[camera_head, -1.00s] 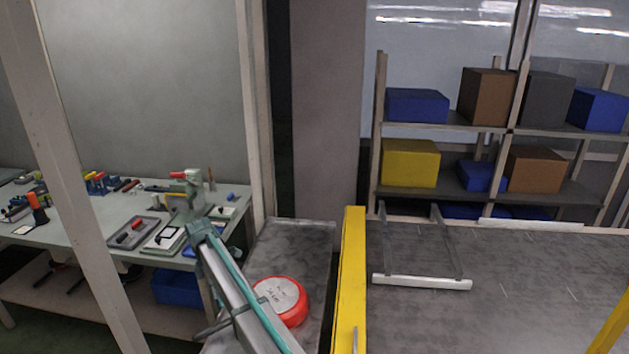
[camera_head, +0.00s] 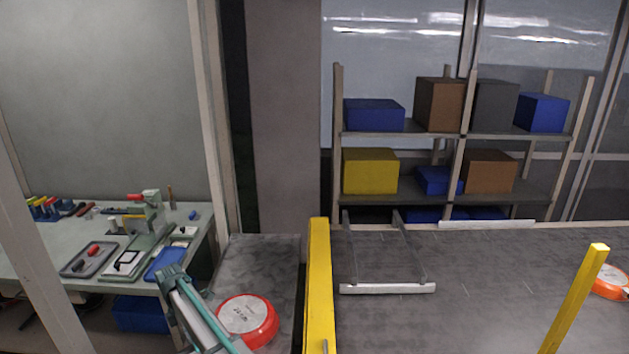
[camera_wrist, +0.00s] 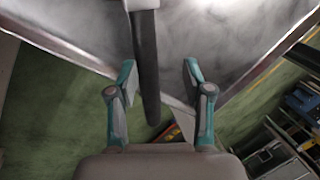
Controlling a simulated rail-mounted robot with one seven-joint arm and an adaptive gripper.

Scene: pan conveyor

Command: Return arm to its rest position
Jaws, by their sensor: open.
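My gripper (camera_wrist: 159,82) is open in the wrist view, with its two teal-tipped fingers spread apart. A dark bar, which looks like the pan handle (camera_wrist: 147,65), runs between the fingers with a gap on each side. A red-rimmed pan (camera_head: 248,318) lies upside down, pale base up, on the grey surface (camera_head: 262,262) in the head view.
A yellow post (camera_head: 319,285) stands right of the pan, and another yellow post (camera_head: 575,300) stands farther right. A second orange-rimmed pan (camera_head: 612,282) shows at the right edge. A cluttered workbench (camera_head: 40,250) is at left. Shelves with boxes (camera_head: 370,172) stand behind.

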